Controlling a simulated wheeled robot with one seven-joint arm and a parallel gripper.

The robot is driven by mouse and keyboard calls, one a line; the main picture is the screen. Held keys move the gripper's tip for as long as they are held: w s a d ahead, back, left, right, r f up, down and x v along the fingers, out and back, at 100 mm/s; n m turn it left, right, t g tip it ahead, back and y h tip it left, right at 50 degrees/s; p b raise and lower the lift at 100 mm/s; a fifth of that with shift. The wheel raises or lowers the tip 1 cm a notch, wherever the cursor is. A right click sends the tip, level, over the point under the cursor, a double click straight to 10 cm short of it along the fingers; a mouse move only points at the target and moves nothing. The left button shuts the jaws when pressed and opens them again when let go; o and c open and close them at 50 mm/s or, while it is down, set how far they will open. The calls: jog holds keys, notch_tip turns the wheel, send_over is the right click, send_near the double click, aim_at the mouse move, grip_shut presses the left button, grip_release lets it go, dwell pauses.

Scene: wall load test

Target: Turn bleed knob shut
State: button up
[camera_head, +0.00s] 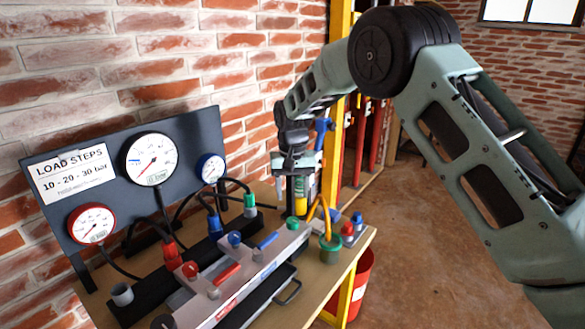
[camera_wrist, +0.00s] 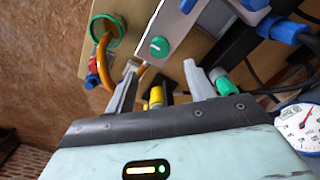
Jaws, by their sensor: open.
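A grey manifold block on the bench carries a red knob (camera_head: 190,269), a blue knob (camera_head: 234,238) and a green knob (camera_head: 293,223). No readable label tells which is the bleed knob. In the wrist view the green knob (camera_wrist: 159,47), round with a pale pointer mark, faces the camera. It lies beyond the space between my fingertips, and I see no contact. My gripper (camera_head: 294,185) is open over the far end of the bench. Its two spread fingers (camera_wrist: 161,70) show in the wrist view with no object held between them.
A gauge panel (camera_head: 115,115) stands along the wall, with hoses and connectors in front. A red lever (camera_head: 226,273) and a blue lever (camera_head: 267,241) sit on the manifold. A green cup (camera_head: 330,247) with an orange hose and a yellow cylinder (camera_head: 300,206) stand nearby.

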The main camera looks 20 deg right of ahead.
notch_tip(320, 180, up, 8)
jog(key=shift+b, duration=0.3)
jog(key=shift+s+r, duration=0.1)
jog(key=s+a+r+n+y, duration=0.1)
jog(key=s+a+n, duration=0.3)
jog(key=s, duration=0.8)
jog(key=s+a+r+n, duration=0.1)
jog(key=s+a, duration=0.5)
jog(key=s, duration=0.5)
jog(key=s+d+f+n, duration=0.2)
jog(key=s, duration=0.7)
jog(key=s+d+f+n, duration=0.2)
jog(key=s, duration=0.8)
jog(key=shift+n, duration=0.3)
jog(key=shift+s, duration=0.1)
